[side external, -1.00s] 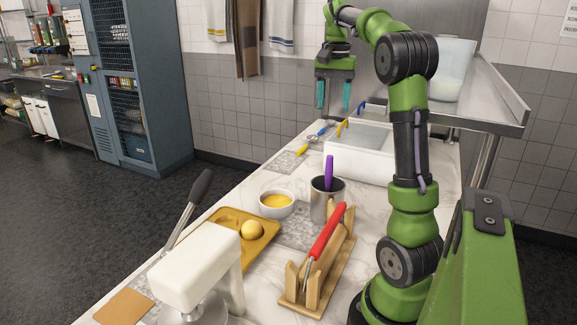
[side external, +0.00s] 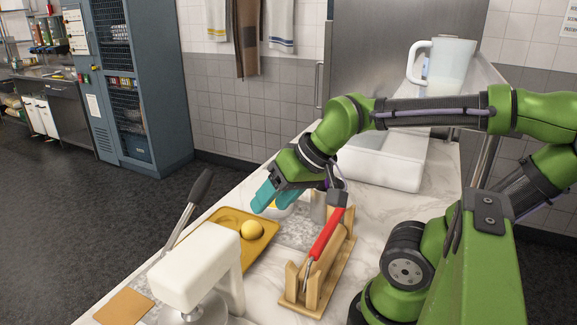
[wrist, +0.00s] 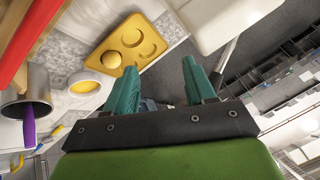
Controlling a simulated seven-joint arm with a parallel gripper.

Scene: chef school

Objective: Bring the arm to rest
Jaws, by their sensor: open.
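My green arm reaches in from the right in the side view, bent low over the counter. My gripper (side external: 262,197) has teal fingers and is near the white bowl and the yellow tray (side external: 266,240). In the wrist view my gripper (wrist: 162,82) has its two fingers well apart with nothing between them. The tray (wrist: 128,43) shows there beyond the fingers. The white bowl (wrist: 84,84) is left of the fingers. In the side view my gripper hides most of the bowl.
A wooden rack (side external: 318,278) with a red-handled tool (side external: 326,233) stands near my arm. A white press (side external: 195,262) is at the front. A metal pot (wrist: 30,108) holds a purple-handled tool (wrist: 29,128). A white basin (side external: 385,165) and a pitcher (side external: 447,62) are behind.

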